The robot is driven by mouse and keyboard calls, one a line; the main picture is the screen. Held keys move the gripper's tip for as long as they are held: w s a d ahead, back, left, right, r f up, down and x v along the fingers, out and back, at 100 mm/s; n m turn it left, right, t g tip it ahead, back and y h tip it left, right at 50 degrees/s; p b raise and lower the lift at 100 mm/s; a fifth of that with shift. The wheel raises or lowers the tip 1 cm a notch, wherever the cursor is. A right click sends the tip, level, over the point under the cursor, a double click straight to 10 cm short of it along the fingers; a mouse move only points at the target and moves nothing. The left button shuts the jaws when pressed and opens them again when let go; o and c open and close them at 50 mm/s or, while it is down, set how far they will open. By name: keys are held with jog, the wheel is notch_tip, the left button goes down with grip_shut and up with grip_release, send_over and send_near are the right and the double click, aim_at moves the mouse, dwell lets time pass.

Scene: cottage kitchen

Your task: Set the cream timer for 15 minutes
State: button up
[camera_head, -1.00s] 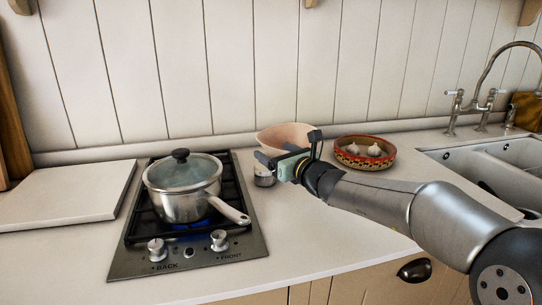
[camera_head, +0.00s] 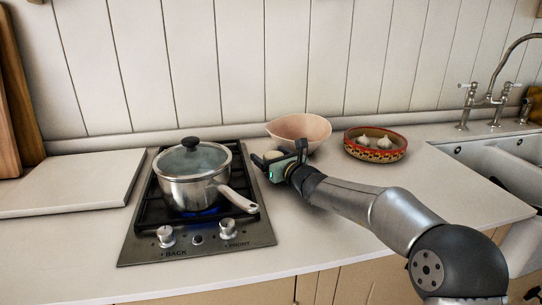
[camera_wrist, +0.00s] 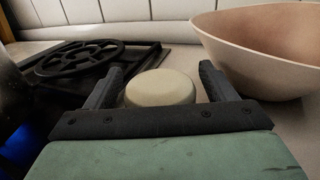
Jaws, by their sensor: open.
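The cream timer (camera_wrist: 160,88) shows in the wrist view as a low round cream body with a smooth domed top. It stands on the counter between the two dark fingers of my gripper (camera_wrist: 160,84), with a visible gap on each side. My gripper is open. In the head view my gripper (camera_head: 276,161) is low over the counter, right of the stove, and the timer (camera_head: 272,155) is mostly hidden behind it. No dial marks can be read on the timer.
A pink bowl (camera_head: 300,130) stands close behind on the right. A patterned bowl (camera_head: 375,152) with garlic is farther right. The front counter is clear.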

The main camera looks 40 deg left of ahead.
jog(key=c, duration=1)
jog(key=f+t+b, duration=0.1)
jog(key=b, duration=0.2)
jog(key=shift+m+b, duration=0.3)
jog(key=shift+b, duration=0.1)
jog(key=b, duration=0.3)
jog(key=shift+w+m+t+h+b, duration=0.1)
jog(key=shift+m+t+h+b, duration=0.2)
jog(key=shift+t+b, duration=0.1)
jog(key=m+t+h+b, duration=0.1)
jog(key=t+b, duration=0.1)
jog(key=b, duration=0.4)
jog(key=shift+w+f+b, duration=0.1)
jog(key=shift+b, duration=0.25)
jog(key=shift+m+b, duration=0.3)
jog(key=shift+b, duration=0.4)
jog(key=shift+r+b, duration=0.2)
jog(key=shift+b, duration=0.25)
jog(key=shift+d+r+p, duration=0.1)
jog(key=shift+r+p, duration=0.15)
jog(key=shift+p, duration=0.1)
